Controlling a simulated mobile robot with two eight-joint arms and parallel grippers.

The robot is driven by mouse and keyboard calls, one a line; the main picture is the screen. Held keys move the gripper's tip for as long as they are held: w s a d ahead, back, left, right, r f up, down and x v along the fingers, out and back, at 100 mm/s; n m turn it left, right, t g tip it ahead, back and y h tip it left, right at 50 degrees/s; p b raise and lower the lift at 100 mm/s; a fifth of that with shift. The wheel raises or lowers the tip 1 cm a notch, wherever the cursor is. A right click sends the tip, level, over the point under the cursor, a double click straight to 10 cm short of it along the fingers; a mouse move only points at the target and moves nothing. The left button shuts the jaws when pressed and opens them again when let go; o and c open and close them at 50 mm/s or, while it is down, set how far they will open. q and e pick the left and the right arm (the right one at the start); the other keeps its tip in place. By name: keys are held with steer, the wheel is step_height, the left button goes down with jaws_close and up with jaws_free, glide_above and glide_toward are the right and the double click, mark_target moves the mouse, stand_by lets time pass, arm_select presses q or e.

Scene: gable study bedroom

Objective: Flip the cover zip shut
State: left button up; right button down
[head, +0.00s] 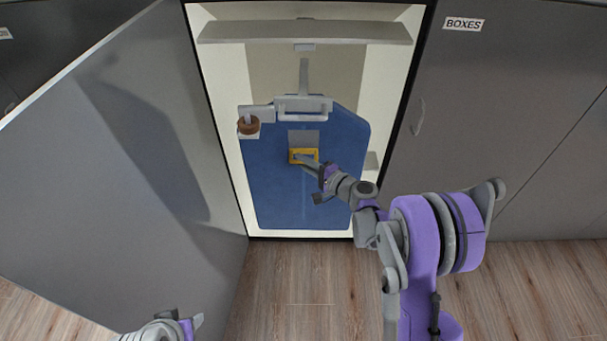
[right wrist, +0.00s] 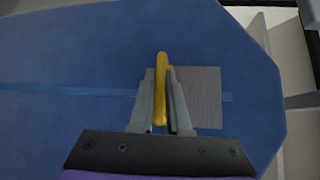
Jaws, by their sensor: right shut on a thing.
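The blue cover (head: 275,195) hangs upright in the open cabinet, and its flat face fills most of the right wrist view (right wrist: 70,50). A yellow zip pull (head: 293,152) sits at its upper middle, just below a grey patch (head: 304,137). My right gripper (head: 311,163) reaches in from the right and is shut on the yellow pull. In the right wrist view the pull (right wrist: 161,65) stands between the two grey fingers, which hide part of it. My left gripper (head: 185,325) is only partly in view at the bottom left, away from the cover; its jaws are unclear.
The grey cabinet door (head: 110,150) stands open at the left. A hanger (head: 303,106) and a shelf (head: 300,31) are above the cover. A brown ring (head: 248,127) hangs at the cover's upper left. A closed door labelled BOXES (head: 520,110) is at the right. The wooden floor (head: 300,290) is clear.

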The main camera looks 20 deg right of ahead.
mark_target(303, 144)
step_height(303, 144, up, 7)
steer(key=p, duration=0.2)
steer(key=shift+r+p, duration=0.15)
steer(key=shift+p, duration=0.2)
arm_select(q)
steer(key=r, duration=0.2)
steer(key=w+r, duration=0.1)
steer(key=r, duration=0.1)
arm_select(e)
steer(key=shift+w+r, duration=0.15)
steer(key=c, duration=1.3)
jaws_free()
steer(key=o, duration=0.4)
steer(key=shift+s+r, duration=0.15)
steer(key=shift+s, duration=0.05)
arm_select(q)
steer(key=shift+s, duration=0.1)
arm_select(e)
steer(key=shift+s+d, duration=0.1)
arm_select(q)
steer(key=shift+s+f+b, duration=0.1)
steer(key=shift+f+b, duration=0.3)
steer(key=shift+f, duration=0.1)
arm_select(e)
steer(key=v, duration=1)
steer(key=shift+s, duration=0.25)
